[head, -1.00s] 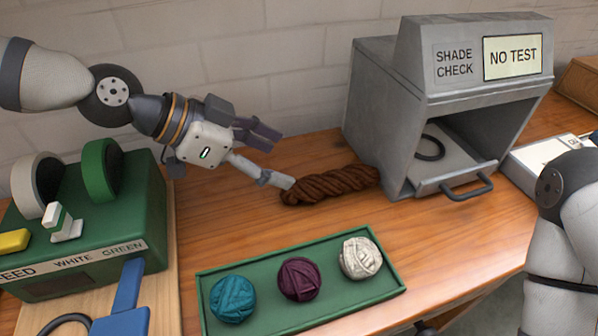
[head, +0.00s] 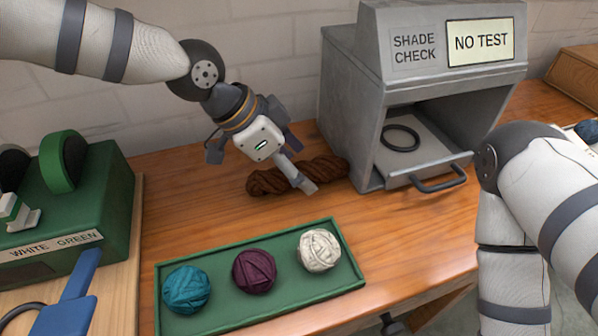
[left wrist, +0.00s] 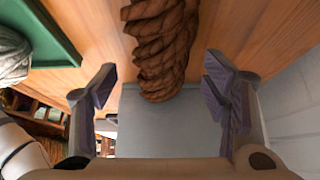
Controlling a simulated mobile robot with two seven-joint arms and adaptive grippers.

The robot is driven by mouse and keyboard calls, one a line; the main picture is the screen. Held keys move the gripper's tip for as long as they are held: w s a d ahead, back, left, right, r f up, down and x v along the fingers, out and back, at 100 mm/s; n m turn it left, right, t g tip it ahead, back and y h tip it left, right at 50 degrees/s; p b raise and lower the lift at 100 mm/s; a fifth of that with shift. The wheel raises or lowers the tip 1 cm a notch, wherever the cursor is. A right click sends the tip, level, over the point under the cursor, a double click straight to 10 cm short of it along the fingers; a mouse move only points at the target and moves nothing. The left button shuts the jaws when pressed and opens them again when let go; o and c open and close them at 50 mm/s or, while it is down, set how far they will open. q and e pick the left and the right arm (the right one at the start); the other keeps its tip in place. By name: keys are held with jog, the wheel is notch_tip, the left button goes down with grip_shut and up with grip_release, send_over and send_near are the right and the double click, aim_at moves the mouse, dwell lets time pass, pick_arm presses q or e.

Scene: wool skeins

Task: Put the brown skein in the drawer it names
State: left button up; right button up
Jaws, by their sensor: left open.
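The brown skein (head: 268,181) is a twisted hank lying on the wooden table, left of the grey shade check box (head: 352,100). My left gripper (head: 301,170) is open above the skein, with one finger in front of it. In the left wrist view the skein (left wrist: 160,50) shows between and beyond the open fingers (left wrist: 163,90), its end centred between them. The box's sign (head: 481,42) reads NO TEST. A low tray with a handle (head: 440,183) is at its open front. My right arm is at the right; its gripper is out of view. No named drawer is readable.
A green tray (head: 345,262) holds a teal ball (head: 187,289), a purple ball (head: 254,271) and a cream ball (head: 319,250). A green device (head: 105,190) labelled WHITE and GREEN stands at the left. A black ring (head: 401,138) lies inside the box.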

pick_arm(q)
jog(key=shift+w+d+f, duration=0.15)
jog(key=shift+d+f, duration=0.2)
jog(key=shift+f, duration=0.2)
jog(key=c, duration=1.3)
jog(key=shift+r, duration=0.1)
